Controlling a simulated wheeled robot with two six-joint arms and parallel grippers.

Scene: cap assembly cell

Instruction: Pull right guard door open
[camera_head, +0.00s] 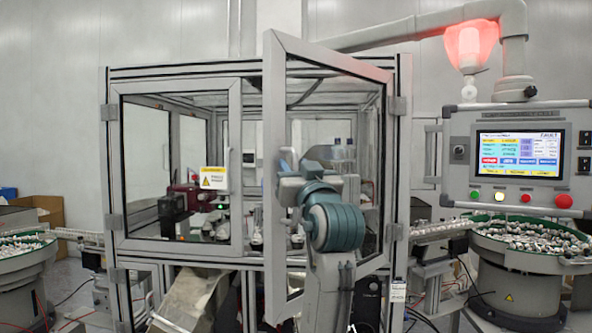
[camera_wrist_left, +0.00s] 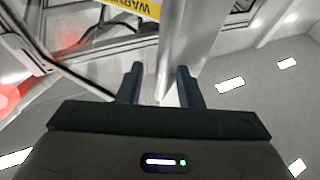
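The right guard door (camera_head: 277,120) is a grey-framed clear panel hinged on the cabinet's right post. It stands partly open, its free left edge swung out toward me. My left gripper (camera_head: 286,168) is at that free edge, partly hidden behind my own wrist. In the left wrist view my left gripper (camera_wrist_left: 160,85) has its two dark fingers apart. A grey frame bar (camera_wrist_left: 190,40) runs down behind and between them; I cannot tell whether they touch it. A yellow warning label (camera_wrist_left: 135,7) shows upside down above. My right gripper is not in view.
The left guard door (camera_head: 116,160) is shut and bears a yellow label (camera_head: 213,178). A control panel (camera_head: 518,150) stands at the right under a red-lit lamp (camera_head: 471,45). Feeder bowls stand at the left (camera_head: 22,265) and right (camera_head: 520,262).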

